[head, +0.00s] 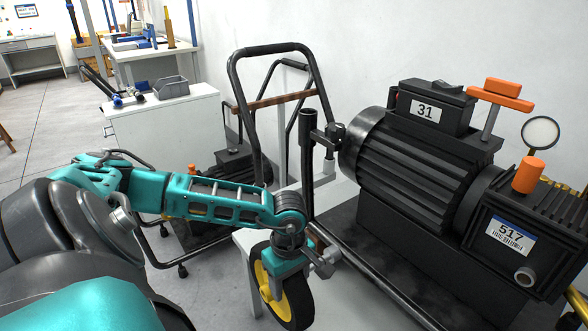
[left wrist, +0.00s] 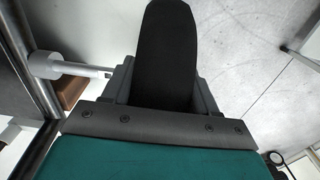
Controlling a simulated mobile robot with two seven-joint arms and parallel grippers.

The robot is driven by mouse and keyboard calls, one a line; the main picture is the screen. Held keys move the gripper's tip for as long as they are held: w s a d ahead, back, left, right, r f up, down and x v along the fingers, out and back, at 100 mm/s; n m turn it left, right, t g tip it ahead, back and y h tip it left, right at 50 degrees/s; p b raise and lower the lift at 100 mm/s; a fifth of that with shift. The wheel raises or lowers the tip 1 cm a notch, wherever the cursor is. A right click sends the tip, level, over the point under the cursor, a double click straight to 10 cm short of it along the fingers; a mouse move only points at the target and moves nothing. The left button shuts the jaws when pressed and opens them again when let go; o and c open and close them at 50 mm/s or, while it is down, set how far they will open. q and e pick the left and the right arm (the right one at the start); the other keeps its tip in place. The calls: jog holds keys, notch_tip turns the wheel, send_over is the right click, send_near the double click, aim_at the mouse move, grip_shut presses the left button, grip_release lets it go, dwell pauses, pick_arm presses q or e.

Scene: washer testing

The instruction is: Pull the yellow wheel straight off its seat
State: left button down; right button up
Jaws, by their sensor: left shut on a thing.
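The wheel has a black tyre (head: 299,296) and a yellow hub (head: 264,281). My left gripper (head: 285,262) points down and is shut on its upper part. In the left wrist view the black tyre (left wrist: 165,60) stands between the two fingers (left wrist: 163,88). A grey metal seat (head: 325,263) with a stub is right of the wheel on the cart frame. In the left wrist view the stub (left wrist: 60,66) points at the left finger, and its thin tip ends beside it. I cannot tell whether the tip still enters the hub. My right gripper is out of view.
A large dark motor (head: 410,165) labelled 31 and 517 sits on the cart at right. The cart's black upright post (head: 307,160) rises close beside my left wrist. A white cabinet (head: 165,130) stands behind. Open floor (head: 215,300) lies left of the wheel.

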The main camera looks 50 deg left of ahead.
pick_arm(q)
jog(key=shift+w+r, duration=0.1)
jog(key=shift+r, duration=0.05)
jog(key=shift+s+r+p, duration=0.45)
jog(key=shift+r+p, duration=0.2)
jog(key=s+r+p, duration=0.2)
jog(key=shift+s+a+r, duration=0.15)
jog(key=shift+r, duration=0.15)
